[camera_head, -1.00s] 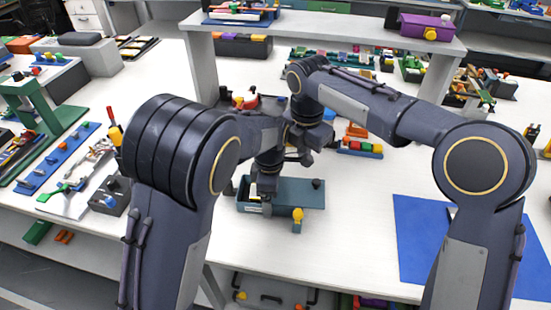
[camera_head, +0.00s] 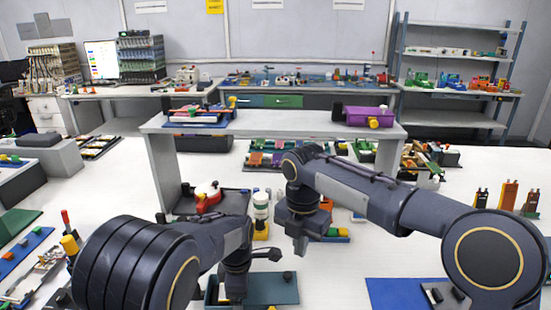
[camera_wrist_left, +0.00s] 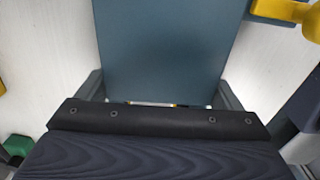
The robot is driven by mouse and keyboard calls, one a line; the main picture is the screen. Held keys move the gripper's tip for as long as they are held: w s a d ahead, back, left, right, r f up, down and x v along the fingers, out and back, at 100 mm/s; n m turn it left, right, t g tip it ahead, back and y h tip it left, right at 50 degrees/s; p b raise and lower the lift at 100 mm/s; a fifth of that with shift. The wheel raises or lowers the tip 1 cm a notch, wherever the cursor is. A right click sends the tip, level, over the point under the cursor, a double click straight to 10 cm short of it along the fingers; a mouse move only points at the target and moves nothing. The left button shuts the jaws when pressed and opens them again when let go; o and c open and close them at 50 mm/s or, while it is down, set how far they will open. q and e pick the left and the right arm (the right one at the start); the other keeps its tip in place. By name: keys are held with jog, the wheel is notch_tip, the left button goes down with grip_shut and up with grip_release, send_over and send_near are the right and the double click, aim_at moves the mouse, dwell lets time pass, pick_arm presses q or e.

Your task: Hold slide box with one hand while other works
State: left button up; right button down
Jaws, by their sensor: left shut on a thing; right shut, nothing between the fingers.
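The slide box is a flat teal box (camera_head: 272,290) at the bottom centre of the head view, partly cut off by the frame edge. A small black knob (camera_head: 288,276) stands at its right end. In the left wrist view its teal face (camera_wrist_left: 165,45) fills the middle, with a yellow part (camera_wrist_left: 282,10) at the upper right. My left gripper (camera_head: 236,292) points down at the box's left part and is shut on it; its fingertips are hard to see. My right gripper (camera_head: 299,246) points down, shut and empty, above and behind the box, apart from it.
A white raised shelf (camera_head: 275,125) stands behind my arms, with a purple device (camera_head: 367,115) on it. A dark tray with a red-topped item (camera_head: 208,198) and a white-and-green bottle (camera_head: 261,212) lie behind the box. A blue mat (camera_head: 400,292) is at the front right.

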jog(key=shift+w+d+f, duration=0.1)
jog(key=shift+d+f, duration=0.1)
jog(key=shift+f, duration=1.95)
jog(key=shift+d+f, duration=0.15)
jog(key=shift+f, duration=2)
jog(key=shift+a, duration=0.15)
